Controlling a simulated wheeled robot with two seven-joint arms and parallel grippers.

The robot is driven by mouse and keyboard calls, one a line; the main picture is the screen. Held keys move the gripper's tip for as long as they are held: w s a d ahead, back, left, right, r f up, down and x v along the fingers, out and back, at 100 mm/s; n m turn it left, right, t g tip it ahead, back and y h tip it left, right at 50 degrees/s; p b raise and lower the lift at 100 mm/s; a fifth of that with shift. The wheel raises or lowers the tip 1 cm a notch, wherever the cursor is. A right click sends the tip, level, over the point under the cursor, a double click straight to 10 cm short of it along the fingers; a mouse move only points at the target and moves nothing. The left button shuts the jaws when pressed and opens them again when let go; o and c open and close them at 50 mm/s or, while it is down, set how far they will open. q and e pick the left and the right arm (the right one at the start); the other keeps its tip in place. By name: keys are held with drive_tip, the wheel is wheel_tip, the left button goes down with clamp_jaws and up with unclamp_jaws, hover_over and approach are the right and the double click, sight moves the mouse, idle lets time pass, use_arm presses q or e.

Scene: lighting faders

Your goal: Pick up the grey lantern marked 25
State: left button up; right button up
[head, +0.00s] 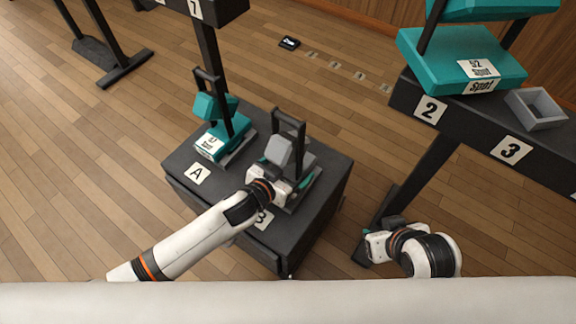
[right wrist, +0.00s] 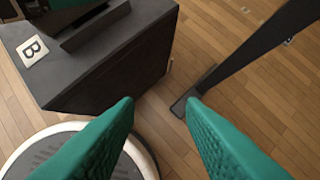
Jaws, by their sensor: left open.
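A grey lantern (head: 278,151) with a dark upright frame stands at spot B on the dark box (head: 185,160). The number 25 cannot be read on it. My left gripper (head: 286,178) is open at the near side of this lantern, its teal fingers close around its lower part. Whether they touch it cannot be told, as the gripper hides much of the base. My right gripper (head: 378,246) is low to the right of the box, apart from it. Its two teal fingers (right wrist: 160,110) are spread with nothing between them in the right wrist view.
A teal lantern (head: 208,107) stands at spot A, left of the grey one. A dark shelf (head: 470,130) at right, marked 2 and 3, holds a large teal lamp (head: 460,65) and a grey open tray (head: 536,108). A shelf leg (right wrist: 240,55) stands beside the box.

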use_arm(q)
drive_tip(key=c, duration=1.7)
drive_tip(key=shift+r, duration=0.2)
drive_tip(key=shift+c, duration=0.3)
